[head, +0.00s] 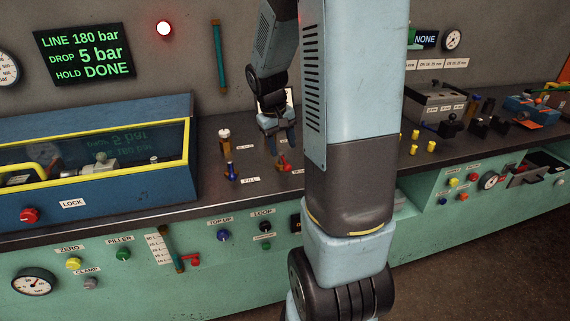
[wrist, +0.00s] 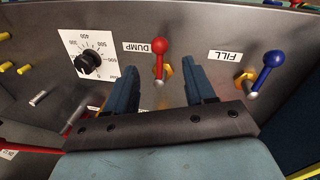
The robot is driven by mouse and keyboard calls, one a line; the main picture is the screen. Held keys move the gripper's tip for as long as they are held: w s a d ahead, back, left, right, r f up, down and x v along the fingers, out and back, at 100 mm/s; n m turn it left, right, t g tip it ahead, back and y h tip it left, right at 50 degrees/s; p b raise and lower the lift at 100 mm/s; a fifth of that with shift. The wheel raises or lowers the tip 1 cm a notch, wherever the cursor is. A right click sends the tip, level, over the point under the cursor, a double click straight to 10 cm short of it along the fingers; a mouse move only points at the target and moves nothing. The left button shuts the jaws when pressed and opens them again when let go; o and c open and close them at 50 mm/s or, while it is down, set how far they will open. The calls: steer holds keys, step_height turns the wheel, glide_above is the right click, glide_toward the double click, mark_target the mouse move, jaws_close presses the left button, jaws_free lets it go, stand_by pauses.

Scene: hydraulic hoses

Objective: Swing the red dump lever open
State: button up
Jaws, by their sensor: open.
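The red dump lever (wrist: 160,58) has a round red knob and a metal foot, and stands beside the DUMP label (wrist: 146,46) in the wrist view. Its red part also shows in the head view (head: 284,163), just below my gripper (head: 281,146). In the wrist view my gripper (wrist: 160,70) is open, with one blue finger on each side of the lever. A gap shows between the lever and each finger, and I see no contact. Whether the fingertips reach down to the knob's height is hard to tell.
A blue FILL lever (wrist: 268,68) stands to the right of the fingers in the wrist view. A black dial (wrist: 88,63) on a white scale plate is to the left. A blue case with a yellow-framed window (head: 100,150) stands left on the bench. The screen (head: 85,52) reads HOLD DONE.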

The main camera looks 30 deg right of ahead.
mark_target(286, 164)
steer(key=f, duration=0.3)
steer(key=d+f, duration=0.1)
steer(key=f, duration=0.3)
steer(key=shift+d+f, duration=0.2)
